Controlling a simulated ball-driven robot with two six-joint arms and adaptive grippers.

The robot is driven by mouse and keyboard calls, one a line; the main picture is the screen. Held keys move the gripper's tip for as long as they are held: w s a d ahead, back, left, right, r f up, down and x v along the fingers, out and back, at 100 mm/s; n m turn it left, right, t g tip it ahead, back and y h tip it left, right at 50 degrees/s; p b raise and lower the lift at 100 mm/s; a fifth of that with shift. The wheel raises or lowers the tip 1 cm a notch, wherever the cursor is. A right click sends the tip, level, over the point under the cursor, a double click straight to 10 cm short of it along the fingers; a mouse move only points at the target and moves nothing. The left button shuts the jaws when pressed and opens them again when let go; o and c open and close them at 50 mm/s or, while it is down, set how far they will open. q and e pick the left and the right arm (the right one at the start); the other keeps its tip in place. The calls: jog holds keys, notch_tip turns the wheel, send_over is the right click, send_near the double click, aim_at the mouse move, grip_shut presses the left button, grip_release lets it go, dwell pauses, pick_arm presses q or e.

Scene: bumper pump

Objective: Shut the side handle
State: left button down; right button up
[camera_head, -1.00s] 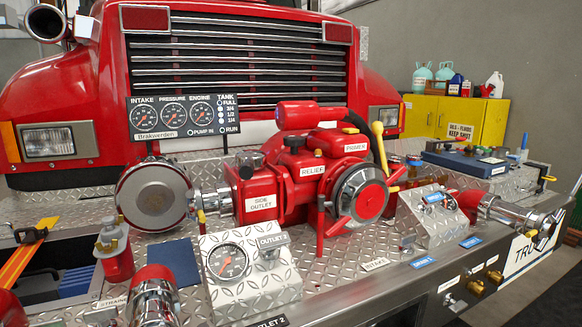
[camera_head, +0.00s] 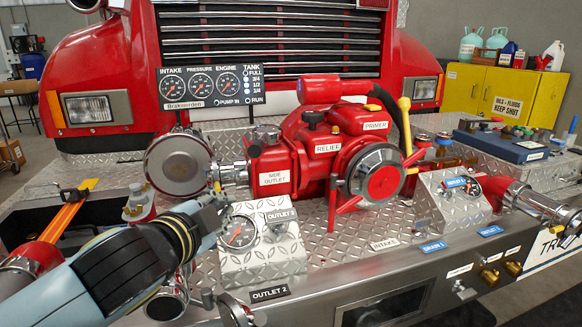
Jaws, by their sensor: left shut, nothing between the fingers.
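The red pump with its "SIDE OUTLET" label (camera_head: 274,178) stands on the diamond plate deck. A silver pipe fitting (camera_head: 234,172) joins its left side to a big round cap (camera_head: 178,163). A small yellow side handle (camera_head: 216,187) hangs down at this fitting. My left gripper (camera_head: 222,203) is shut and empty, just below the handle and in front of the fitting. I cannot tell whether its fingertips touch the handle. My left arm hides part of the deck and of the red fittings at the lower left. My right gripper is not in view.
A gauge box (camera_head: 262,240) marked "OUTLET 2" stands close to the right of my left gripper. A gauge panel (camera_head: 210,88) rises behind. A tall yellow lever (camera_head: 405,120) stands right of the pump.

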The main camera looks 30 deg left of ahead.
pick_arm(q)
jog(key=w+d+r+m+t+h, duration=0.3)
jog(key=w+r+m+t+h, duration=0.15)
jog(key=m, duration=0.35)
jog(key=w+a+p, duration=0.2)
jog(key=w+a, duration=0.1)
jog(key=w, duration=0.5)
jog(key=shift+w+r, duration=0.2)
jog(key=shift+w, duration=0.2)
jog(key=shift+s+a+m+h, duration=0.1)
jog(key=shift+a+m+h, duration=0.05)
jog(key=shift+m+h, duration=0.35)
